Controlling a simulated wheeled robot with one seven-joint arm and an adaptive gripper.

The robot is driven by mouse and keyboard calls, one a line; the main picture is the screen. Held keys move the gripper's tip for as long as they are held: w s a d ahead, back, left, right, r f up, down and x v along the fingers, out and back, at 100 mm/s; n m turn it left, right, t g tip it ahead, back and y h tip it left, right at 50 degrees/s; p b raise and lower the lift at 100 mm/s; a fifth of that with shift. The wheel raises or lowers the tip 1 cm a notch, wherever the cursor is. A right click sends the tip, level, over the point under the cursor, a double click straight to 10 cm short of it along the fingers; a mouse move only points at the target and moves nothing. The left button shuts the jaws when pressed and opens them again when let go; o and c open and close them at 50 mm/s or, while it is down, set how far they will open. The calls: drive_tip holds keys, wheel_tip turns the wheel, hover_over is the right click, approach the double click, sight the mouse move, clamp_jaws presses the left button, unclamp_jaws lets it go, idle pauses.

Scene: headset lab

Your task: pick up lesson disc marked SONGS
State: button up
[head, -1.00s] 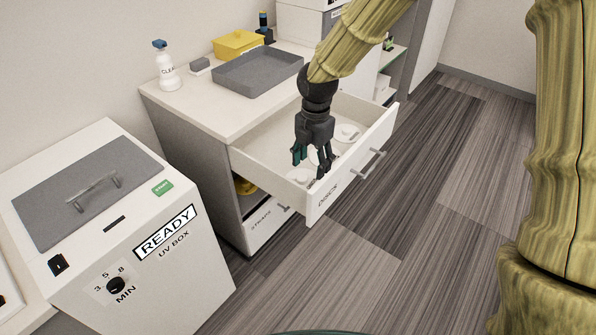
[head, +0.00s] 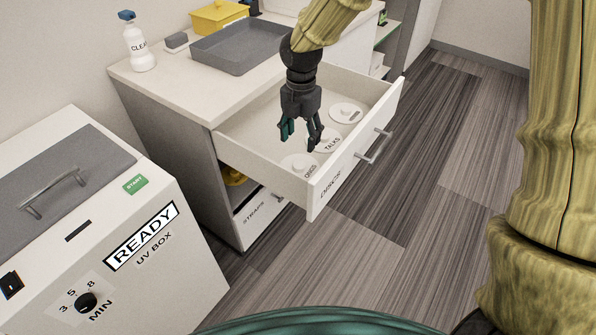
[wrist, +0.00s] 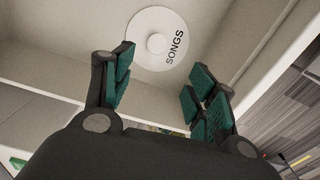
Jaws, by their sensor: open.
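The white lesson disc marked SONGS (wrist: 157,40) lies flat in the open drawer, with a round knob at its centre. In the head view the disc (head: 297,163) is at the drawer's near-left end, its label only partly legible. My gripper (head: 300,142) is open and empty above the drawer, with teal pads on its fingers. It is apart from the disc. In the wrist view the open fingers (wrist: 162,78) show below the disc, with its lower edge near the gap between them.
A disc marked TALKS (head: 325,143) and another disc (head: 346,113) lie farther along the drawer (head: 345,165). The drawer's walls surround the discs. A grey tray (head: 240,47) and a bottle (head: 138,48) stand on the counter. The UV box (head: 150,262) is at left.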

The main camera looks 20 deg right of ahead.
hover_over(299, 165)
drive_tip(key=shift+s+f+b, duration=0.15)
drive_tip(key=shift+f, duration=1.4)
drive_tip(key=shift+s+f+b, duration=0.1)
drive_tip(key=shift+f+b, duration=0.05)
drive_tip(key=shift+f, duration=1.4)
drive_tip(key=shift+w+f, duration=0.2)
drive_tip(key=shift+f, duration=1.05)
drive_tip(key=shift+w+f, duration=0.15)
drive_tip(key=shift+f, duration=1.1)
drive_tip(key=c, duration=1.1)
